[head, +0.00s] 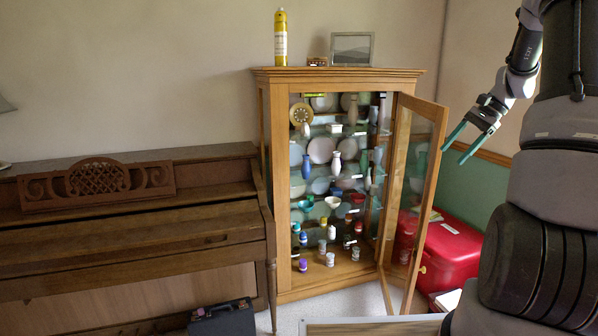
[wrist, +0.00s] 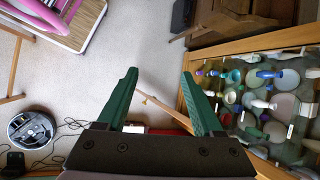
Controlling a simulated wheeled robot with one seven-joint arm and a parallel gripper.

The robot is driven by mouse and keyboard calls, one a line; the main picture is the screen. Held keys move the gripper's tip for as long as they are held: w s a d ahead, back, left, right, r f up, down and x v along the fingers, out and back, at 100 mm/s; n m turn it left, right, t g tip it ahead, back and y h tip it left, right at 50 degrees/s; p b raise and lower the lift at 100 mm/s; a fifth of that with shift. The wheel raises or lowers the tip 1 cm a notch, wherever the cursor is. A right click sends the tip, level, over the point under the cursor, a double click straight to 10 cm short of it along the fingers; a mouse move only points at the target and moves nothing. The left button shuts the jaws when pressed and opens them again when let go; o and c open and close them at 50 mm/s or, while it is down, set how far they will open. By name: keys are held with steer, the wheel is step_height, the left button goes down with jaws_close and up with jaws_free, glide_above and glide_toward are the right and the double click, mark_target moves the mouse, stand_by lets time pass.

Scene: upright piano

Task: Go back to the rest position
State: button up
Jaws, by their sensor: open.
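My gripper (head: 462,147) is open and empty, with green fingers pointing down and left. In the head view it is raised at the right, beside the open glass door (head: 418,190) of the wooden display cabinet (head: 275,190). The wrist view shows both green fingers (wrist: 160,100) spread apart with nothing between them. The cabinet (wrist: 186,98) is on the right of that view, with several vases, plates and small jars on its shelves.
A brown upright piano (head: 130,240) stands left of the cabinet. A red box (head: 450,250) sits behind the door. A yellow bottle (head: 281,38) stands on the cabinet. A round robot vacuum (wrist: 33,131) and cables lie on the floor, with bare carpet (wrist: 75,80) around them.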

steer(key=s+a+r+n+h, duration=0.2)
steer(key=s+a+r+n, duration=0.1)
steer(key=s+a+r, duration=0.45)
steer(key=s+a+r+n+t+h, duration=0.1)
steer(key=s+a+r+n+t, duration=0.1)
steer(key=s+a, duration=0.4)
steer(key=s+a+r+n+t+h, duration=0.1)
steer(key=s+a+r+n+t, duration=0.2)
steer(key=s+a, duration=0.3)
steer(key=s+r+t, duration=0.1)
steer(key=s, duration=0.3)
steer(key=shift+s+a+r, duration=0.2)
steer(key=shift+s+r, duration=0.05)
steer(key=shift+s, duration=0.15)
